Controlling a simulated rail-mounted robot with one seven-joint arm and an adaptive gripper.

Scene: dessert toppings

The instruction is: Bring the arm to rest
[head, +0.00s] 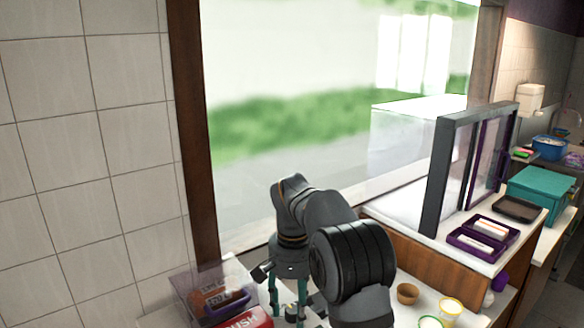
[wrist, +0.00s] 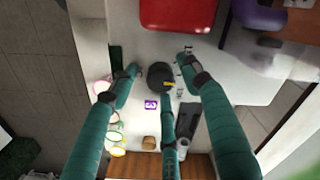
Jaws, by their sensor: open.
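My gripper (head: 287,304) hangs fingers down over the white counter in the head view, beside the red box and below the window. Its teal fingers are spread apart in the wrist view (wrist: 160,67), and nothing is held between them. A dark round thing (wrist: 161,80) with a yellow mark shows between the fingertips, on or above the counter; its height is hard to judge. My arm hides part of the counter in the head view.
A red box (head: 243,318) and a clear bin (head: 206,285) stand left. A brown cup (head: 408,293) and a yellow-rimmed cup (head: 451,307) stand right. Beyond them are a framed glass guard (head: 436,180), a purple tray (head: 462,243) and a teal box (head: 541,184).

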